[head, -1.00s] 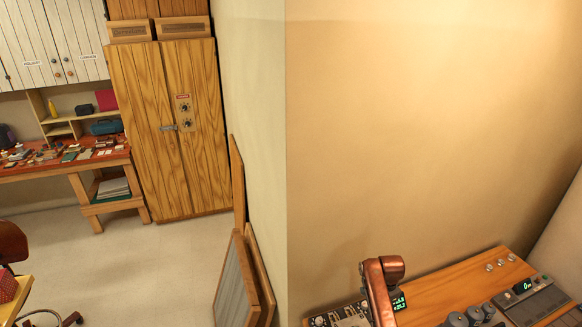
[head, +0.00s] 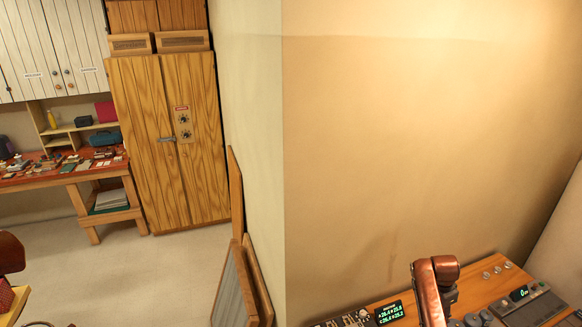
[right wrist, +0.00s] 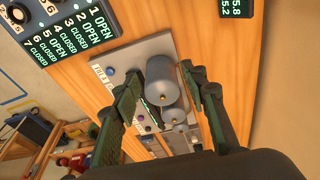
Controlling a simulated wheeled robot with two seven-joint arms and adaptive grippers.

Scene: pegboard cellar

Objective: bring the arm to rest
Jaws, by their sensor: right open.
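My right arm (head: 434,285), copper-coloured, rises from the bottom edge of the head view in front of a wooden bench. Its gripper is hidden in the head view. In the right wrist view my right gripper (right wrist: 160,82) is open, its two dark green fingers apart. Grey cylinders (right wrist: 163,78) on a grey panel show between and beyond the fingers. I cannot tell how far they are from the fingertips, and no held object shows. My left gripper is not in view.
The wooden bench top (head: 478,290) carries a green-lit display (head: 390,312) and a grey device (head: 528,303). A status board (right wrist: 75,35) with OPEN and CLOSED lines shows in the wrist view. Framed panels (head: 238,288) lean on the wall; floor is clear before the wooden cabinet (head: 165,140).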

